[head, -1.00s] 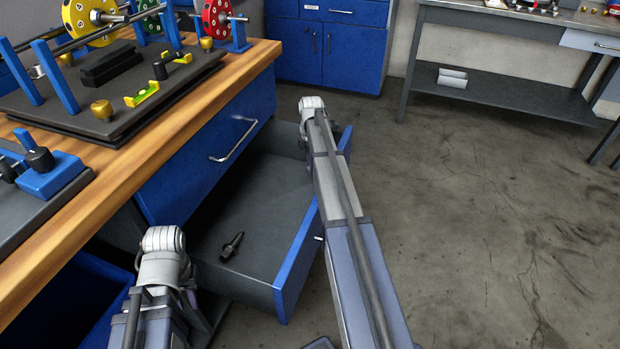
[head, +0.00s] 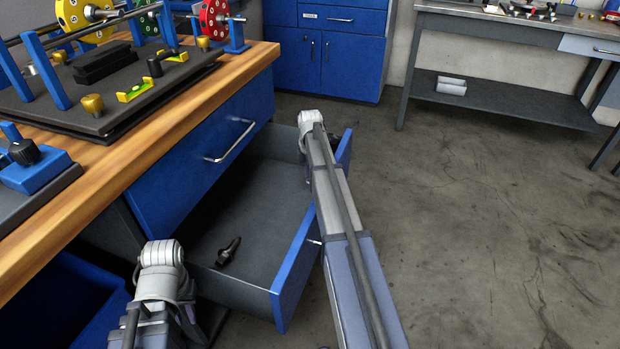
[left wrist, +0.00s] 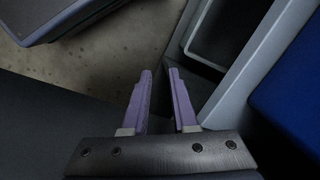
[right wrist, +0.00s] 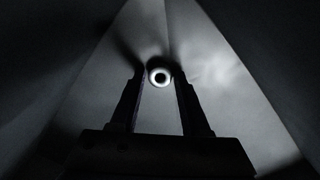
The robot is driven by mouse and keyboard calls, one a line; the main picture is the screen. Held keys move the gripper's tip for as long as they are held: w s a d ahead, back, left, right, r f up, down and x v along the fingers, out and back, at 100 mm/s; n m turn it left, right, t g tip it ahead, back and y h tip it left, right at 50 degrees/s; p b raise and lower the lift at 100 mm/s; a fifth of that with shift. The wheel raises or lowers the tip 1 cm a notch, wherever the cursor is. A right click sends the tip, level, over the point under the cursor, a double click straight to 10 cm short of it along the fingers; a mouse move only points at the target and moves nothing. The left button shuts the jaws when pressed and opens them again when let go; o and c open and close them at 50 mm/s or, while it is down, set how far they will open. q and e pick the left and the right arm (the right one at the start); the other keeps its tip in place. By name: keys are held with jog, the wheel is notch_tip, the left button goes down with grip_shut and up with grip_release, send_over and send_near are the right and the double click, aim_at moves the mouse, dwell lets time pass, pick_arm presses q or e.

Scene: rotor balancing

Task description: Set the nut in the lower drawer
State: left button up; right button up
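The lower drawer (head: 262,262) is pulled out below a shut upper drawer. My right arm reaches across it, and my right gripper is hidden behind the arm in the head view. In the dark right wrist view, the nut (right wrist: 159,76) is a bright ring between the fingertips of my right gripper (right wrist: 159,72). The fingers appear shut on it, close to a pale surface. My left gripper (left wrist: 160,72) is empty, its fingers apart with a narrow gap; in the head view its wrist is in front of the drawer's near left corner.
A dark tool (head: 228,252) lies on the drawer floor. The wooden bench (head: 130,150) above carries rotor stands, yellow levels and brass pieces. A blue container (head: 62,305) is at lower left. The concrete floor to the right is clear.

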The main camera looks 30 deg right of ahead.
jog(key=shift+o, duration=1.4)
jog(key=shift+r, duration=0.15)
notch_tip(320, 180, up, 8)
jog(key=p, duration=0.8)
jog(key=shift+f, duration=0.2)
